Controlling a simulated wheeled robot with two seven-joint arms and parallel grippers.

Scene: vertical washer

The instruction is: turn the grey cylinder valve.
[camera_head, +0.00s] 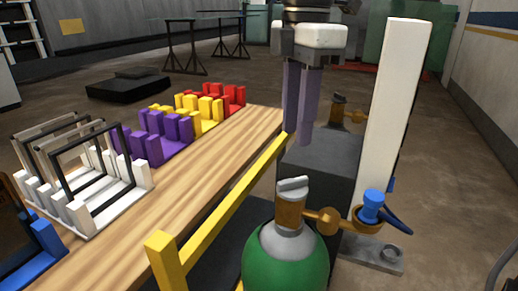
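A green gas cylinder (285,262) stands upright at the bottom centre, with a grey shoulder and a brass neck (290,212). Its grey valve handle (292,185) sits on top of the neck. My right gripper (299,138) hangs from the top of the view, fingers pointing down. In the picture its fingertips are above the valve handle and apart from it. The two long purple-grey fingers appear close together, with nothing seen between them; their true gap is unclear. My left gripper is not in view.
A blue-knobbed side valve (370,205) juts right from the neck. A white post (396,110) and dark box (320,165) stand behind the cylinder. A yellow rail (222,212) runs left of it, beside a wooden table (185,187) with coloured racks. Another brass valve (338,110) shows behind.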

